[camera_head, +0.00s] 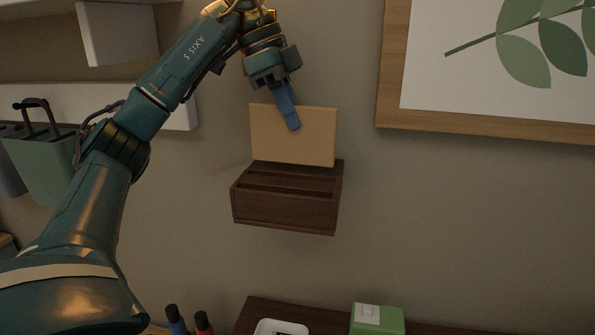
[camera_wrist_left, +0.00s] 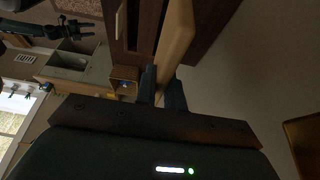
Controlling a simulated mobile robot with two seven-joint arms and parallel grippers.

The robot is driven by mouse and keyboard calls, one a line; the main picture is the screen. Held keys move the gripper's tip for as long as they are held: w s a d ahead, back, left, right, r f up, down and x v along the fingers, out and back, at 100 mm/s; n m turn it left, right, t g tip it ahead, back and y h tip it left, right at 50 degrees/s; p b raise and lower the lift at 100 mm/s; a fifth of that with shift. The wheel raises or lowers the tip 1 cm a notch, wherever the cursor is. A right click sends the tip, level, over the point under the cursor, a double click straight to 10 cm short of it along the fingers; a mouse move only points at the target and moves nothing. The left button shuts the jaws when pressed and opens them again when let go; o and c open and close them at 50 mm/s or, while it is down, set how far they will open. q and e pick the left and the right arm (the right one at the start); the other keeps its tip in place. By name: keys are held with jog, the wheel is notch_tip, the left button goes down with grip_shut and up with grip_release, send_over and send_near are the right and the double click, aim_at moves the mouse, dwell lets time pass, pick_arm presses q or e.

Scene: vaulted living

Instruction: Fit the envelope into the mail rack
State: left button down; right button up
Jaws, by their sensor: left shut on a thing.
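The envelope (camera_head: 318,140) is a flat tan rectangle standing almost upright in the head view. My left gripper (camera_head: 291,124) comes down from above and is shut on its upper part. The dark brown mail rack (camera_head: 284,208) is on the wall directly below, with long slots across its top. The envelope's lower edge meets the rear of the rack's top; I cannot tell how deep it sits. In the left wrist view the envelope (camera_wrist_left: 174,42) runs out from between the fingers (camera_wrist_left: 162,90), with dark rack wood (camera_wrist_left: 207,25) beside it.
A framed leaf picture (camera_head: 390,70) hangs to the right. A white shelf (camera_head: 170,107) and a green bin (camera_head: 42,165) are on the left. A dark surface below holds a green box (camera_head: 378,322) and a white tray (camera_head: 268,327). The wall right of the rack is bare.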

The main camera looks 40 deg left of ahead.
aim_at(267, 104)
pick_arm(q)
jog(key=f, duration=0.4)
jog(key=shift+s+a, duration=0.1)
jog(key=shift+s, duration=0.1)
jog(key=shift+w+f, duration=0.1)
jog(key=shift+f, duration=2.05)
jog(key=c, duration=1.5)
grip_release()
jog(key=shift+f, duration=0.1)
jog(key=v, duration=1.2)
